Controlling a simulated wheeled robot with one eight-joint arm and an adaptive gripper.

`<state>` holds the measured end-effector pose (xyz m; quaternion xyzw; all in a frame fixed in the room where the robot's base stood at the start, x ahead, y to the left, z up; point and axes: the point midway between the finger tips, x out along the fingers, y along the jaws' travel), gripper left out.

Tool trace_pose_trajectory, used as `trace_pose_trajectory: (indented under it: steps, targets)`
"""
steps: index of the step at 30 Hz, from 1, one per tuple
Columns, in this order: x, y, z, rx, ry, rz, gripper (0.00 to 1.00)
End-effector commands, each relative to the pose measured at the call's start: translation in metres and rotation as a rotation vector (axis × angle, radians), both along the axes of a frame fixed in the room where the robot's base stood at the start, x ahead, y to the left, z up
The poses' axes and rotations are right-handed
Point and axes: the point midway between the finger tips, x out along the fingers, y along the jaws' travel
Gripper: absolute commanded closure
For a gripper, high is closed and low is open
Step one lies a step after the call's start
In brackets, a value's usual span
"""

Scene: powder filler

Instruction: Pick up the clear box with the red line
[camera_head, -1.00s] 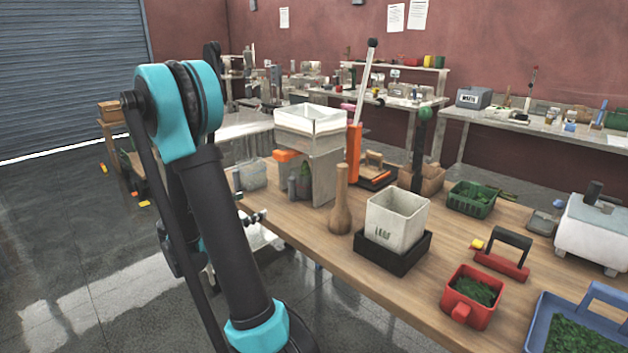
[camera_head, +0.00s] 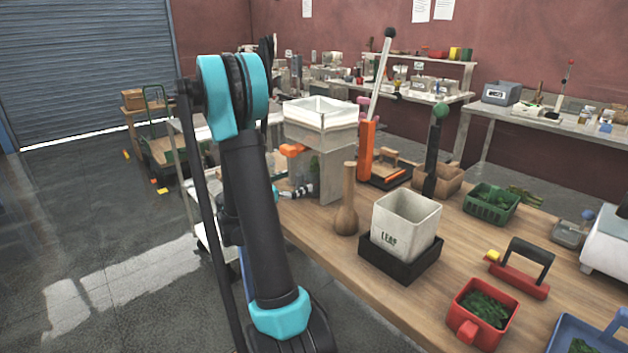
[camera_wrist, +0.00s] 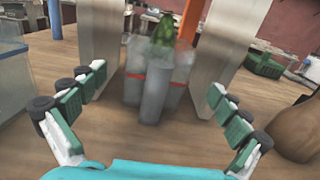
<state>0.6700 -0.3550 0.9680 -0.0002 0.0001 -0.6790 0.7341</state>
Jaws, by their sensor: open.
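In the wrist view, a clear box with a red line (camera_wrist: 134,84) stands between two grey metal uprights. A grey cylinder (camera_wrist: 155,95) stands in front and hides its middle. Red shows on both sides of the cylinder, and I cannot tell whether this is one box or two. Green matter (camera_wrist: 163,32) shows above. My gripper (camera_wrist: 157,80) is open and empty, its green-padded fingers spread to either side, short of the box. In the head view my gripper (camera_head: 300,191) is at the left of the filler stand (camera_head: 333,172); the box is not clear there.
The uprights flank the box closely. Another clear bin (camera_wrist: 14,80) stands at left in the wrist view, and a wooden pestle (camera_wrist: 296,132) at right. The pestle (camera_head: 346,215) also shows in the head view, beside a white pot (camera_head: 405,222) in a black tray.

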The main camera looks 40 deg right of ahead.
Motion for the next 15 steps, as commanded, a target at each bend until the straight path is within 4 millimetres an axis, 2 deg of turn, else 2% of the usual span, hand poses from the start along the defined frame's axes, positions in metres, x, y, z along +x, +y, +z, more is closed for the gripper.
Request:
trace_pose_trajectory:
  steps: [3,11,15]
  targets:
    - [0.000,-0.016,0.000,0.000,0.000,-0.003,0.00]
    - [0.002,-0.033,0.002,0.000,0.000,-0.003,0.00]
    - [0.005,-0.054,0.006,0.000,0.000,-0.004,0.00]
